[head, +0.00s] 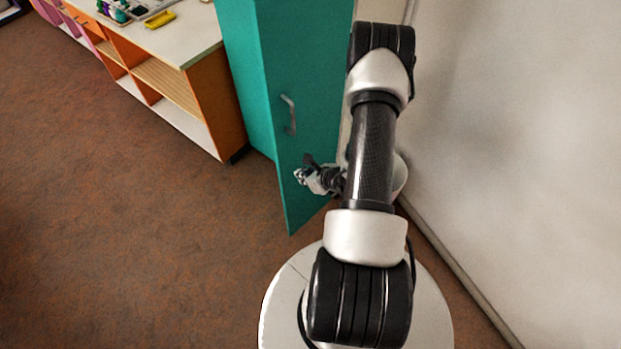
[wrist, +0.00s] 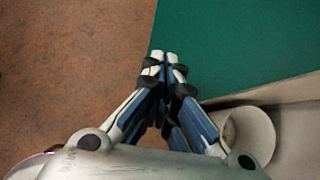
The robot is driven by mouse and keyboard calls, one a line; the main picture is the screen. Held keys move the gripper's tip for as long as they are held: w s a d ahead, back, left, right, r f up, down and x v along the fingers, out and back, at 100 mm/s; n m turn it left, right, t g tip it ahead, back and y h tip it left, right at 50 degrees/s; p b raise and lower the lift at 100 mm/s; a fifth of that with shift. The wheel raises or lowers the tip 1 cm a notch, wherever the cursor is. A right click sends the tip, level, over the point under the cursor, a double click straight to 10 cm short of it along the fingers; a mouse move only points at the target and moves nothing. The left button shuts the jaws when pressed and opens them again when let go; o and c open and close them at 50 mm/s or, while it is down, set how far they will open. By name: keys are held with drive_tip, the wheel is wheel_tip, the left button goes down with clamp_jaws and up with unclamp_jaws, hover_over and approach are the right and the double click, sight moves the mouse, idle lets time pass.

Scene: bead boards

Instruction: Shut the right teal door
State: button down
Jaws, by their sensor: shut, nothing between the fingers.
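The right teal door (head: 310,75) stands open, its panel jutting out past the teal cabinet side (head: 238,60), with its lower corner above the brown floor. A grey handle (head: 289,115) is on the face I see. My gripper (head: 300,176) is shut and empty, in front of the door's lower part, near its free edge. In the wrist view, the closed fingertips (wrist: 165,56) overlap the edge of the teal panel (wrist: 240,45). I cannot tell whether they touch it. My arm hides part of the door's right side.
An orange and white low shelf (head: 205,100) stands left of the teal cabinet, with a yellow item (head: 160,19) on top. A pale wall (head: 510,130) with a baseboard is close on the right. The brown floor (head: 120,220) at left is clear.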

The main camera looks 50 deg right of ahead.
sight(284, 169)
drive_tip(key=shift+w+d+f+b, duration=0.1)
drive_tip(key=shift+w+f+b, duration=0.15)
drive_tip(key=shift+w, duration=0.7)
drive_tip(key=shift+w+a+f+b, duration=0.1)
drive_tip(key=shift+w+f+b, duration=0.15)
drive_tip(key=shift+w, duration=0.75)
drive_tip(key=shift+w+d+f+b, duration=0.15)
drive_tip(key=shift+w+f, duration=0.2)
drive_tip(key=shift+w, duration=0.6)
